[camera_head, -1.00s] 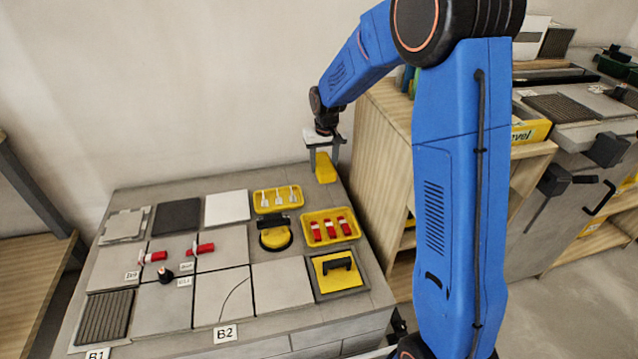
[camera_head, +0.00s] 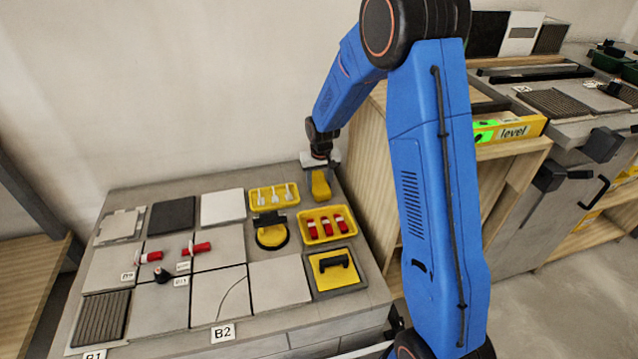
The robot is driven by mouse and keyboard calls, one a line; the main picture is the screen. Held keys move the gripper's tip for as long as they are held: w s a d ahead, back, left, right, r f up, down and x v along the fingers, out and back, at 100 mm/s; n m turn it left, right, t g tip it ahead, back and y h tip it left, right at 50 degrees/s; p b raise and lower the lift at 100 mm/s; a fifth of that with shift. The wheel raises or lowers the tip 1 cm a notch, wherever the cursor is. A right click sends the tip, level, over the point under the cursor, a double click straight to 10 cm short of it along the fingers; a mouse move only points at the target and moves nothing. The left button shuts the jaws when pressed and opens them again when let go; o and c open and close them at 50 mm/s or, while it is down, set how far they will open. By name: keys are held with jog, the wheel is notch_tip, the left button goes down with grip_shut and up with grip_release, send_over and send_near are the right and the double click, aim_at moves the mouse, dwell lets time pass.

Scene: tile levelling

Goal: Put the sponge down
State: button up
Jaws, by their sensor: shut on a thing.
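The yellow sponge (camera_head: 320,184) is upright between the fingers of my gripper (camera_head: 319,178), at the back right corner of the grey tiled bench (camera_head: 205,343). My gripper points down and is shut on the sponge. The sponge is low, close to the bench top behind the tray of red clips. I cannot tell whether its lower end touches the surface.
A wooden shelf unit (camera_head: 372,140) stands right of the bench. The wall is behind.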

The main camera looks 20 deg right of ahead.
aim_at(320, 185)
jog(key=shift+f, duration=0.1)
jog(key=o, duration=0.9)
jog(key=shift+o, duration=0.2)
notch_tip(320, 185, up, 12)
jog(key=s, duration=0.1)
jog(key=shift+s, duration=0.4)
jog(key=shift+s, duration=0.1)
